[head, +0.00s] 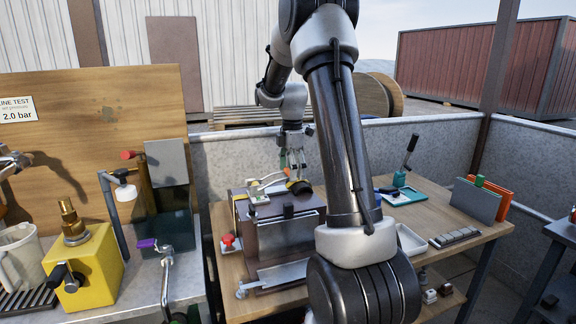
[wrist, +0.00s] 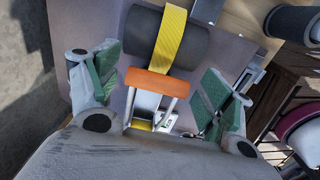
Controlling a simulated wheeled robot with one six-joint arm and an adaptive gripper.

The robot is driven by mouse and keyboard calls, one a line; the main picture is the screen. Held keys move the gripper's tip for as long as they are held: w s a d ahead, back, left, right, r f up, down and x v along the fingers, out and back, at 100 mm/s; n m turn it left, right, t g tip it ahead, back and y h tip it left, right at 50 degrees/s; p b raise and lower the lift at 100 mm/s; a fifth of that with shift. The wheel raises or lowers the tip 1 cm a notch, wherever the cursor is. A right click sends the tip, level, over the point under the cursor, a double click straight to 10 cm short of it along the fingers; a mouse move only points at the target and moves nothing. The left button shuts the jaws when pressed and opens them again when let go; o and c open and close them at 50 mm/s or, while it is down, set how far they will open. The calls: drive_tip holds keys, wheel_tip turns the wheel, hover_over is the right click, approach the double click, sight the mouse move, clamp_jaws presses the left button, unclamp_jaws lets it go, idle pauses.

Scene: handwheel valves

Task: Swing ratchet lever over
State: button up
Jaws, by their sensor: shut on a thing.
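The ratchet lever has an orange grip (wrist: 152,78) on a pale metal frame and lies between my green-padded fingers in the wrist view. My gripper (wrist: 160,80) is shut on this lever, though its pads look spread to either side of the grip. In the head view my gripper (head: 293,160) points down over the brown case on the bench, and the lever is small and partly hidden there. A yellow strap (wrist: 172,38) runs over a dark roller (wrist: 195,40) just beyond the grip. The ratchet body (wrist: 160,117) shows below the grip, partly hidden by my gripper.
The brown case (head: 290,235) stands on a wooden bench (head: 455,240). To the right are a teal tray (head: 408,196), a white tray (head: 410,240) and upright grey and orange plates (head: 475,200). A yellow valve block (head: 95,265) stands at the left. My arm hides the bench's middle.

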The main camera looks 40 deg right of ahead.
drive_tip(key=o, duration=0.7)
drive_tip(key=shift+d+f, duration=0.25)
drive_tip(key=shift+o, duration=0.3)
drive_tip(key=shift+a, duration=0.1)
drive_tip(key=shift+a+r, duration=0.1)
drive_tip(key=shift+r, duration=3.4)
